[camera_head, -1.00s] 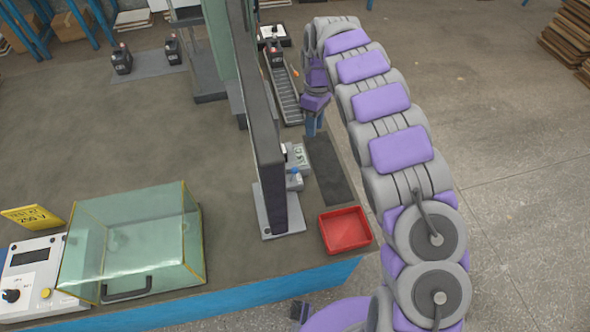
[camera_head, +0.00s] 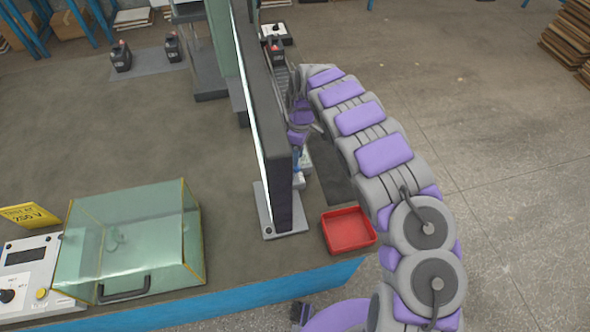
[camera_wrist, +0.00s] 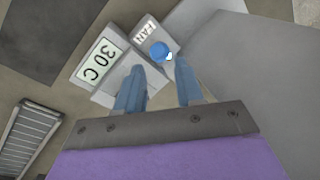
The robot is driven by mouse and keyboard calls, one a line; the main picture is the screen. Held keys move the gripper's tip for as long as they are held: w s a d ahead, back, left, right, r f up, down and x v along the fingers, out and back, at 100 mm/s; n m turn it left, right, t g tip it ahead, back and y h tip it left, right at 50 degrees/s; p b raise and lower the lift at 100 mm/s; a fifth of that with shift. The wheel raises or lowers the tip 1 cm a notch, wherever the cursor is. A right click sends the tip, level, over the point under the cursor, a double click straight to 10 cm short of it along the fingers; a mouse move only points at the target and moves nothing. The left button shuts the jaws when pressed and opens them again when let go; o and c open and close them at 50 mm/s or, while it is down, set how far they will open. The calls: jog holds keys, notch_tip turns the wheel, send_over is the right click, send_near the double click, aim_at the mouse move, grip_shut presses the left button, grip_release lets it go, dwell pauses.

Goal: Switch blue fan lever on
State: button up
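The fan lever has a round blue knob (camera_wrist: 160,51) on a small grey box, beside a white label reading FAN (camera_wrist: 146,32) and a display reading 30 C (camera_wrist: 98,61). In the wrist view my gripper (camera_wrist: 160,66) has two blue fingers apart with nothing between them. The knob sits just beyond the gap, close to the right fingertip; I cannot tell if they touch. In the head view my gripper (camera_head: 297,160) is over the box beside the tall dark panel (camera_head: 270,150), and my arm hides much of that area.
A red tray (camera_head: 348,230) stands at the table's front right corner. A clear glass case (camera_head: 130,240) and a white control box (camera_head: 28,270) are at the left. The upright panel is close to my gripper's left. The floor to the right is open.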

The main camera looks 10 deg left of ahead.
aim_at(299, 167)
jog(key=x, duration=0.2)
jog(key=d+b+x, duration=0.1)
jog(key=x, duration=0.2)
jog(key=shift+d+f, duration=0.15)
jog(key=shift+s+a+f, duration=0.15)
jog(key=shift+a+f, duration=0.05)
jog(key=shift+f, duration=0.25)
jog(key=shift+a, duration=0.3)
jog(key=shift+d, duration=0.25)
jog(key=c, duration=0.4)
grip_shut()
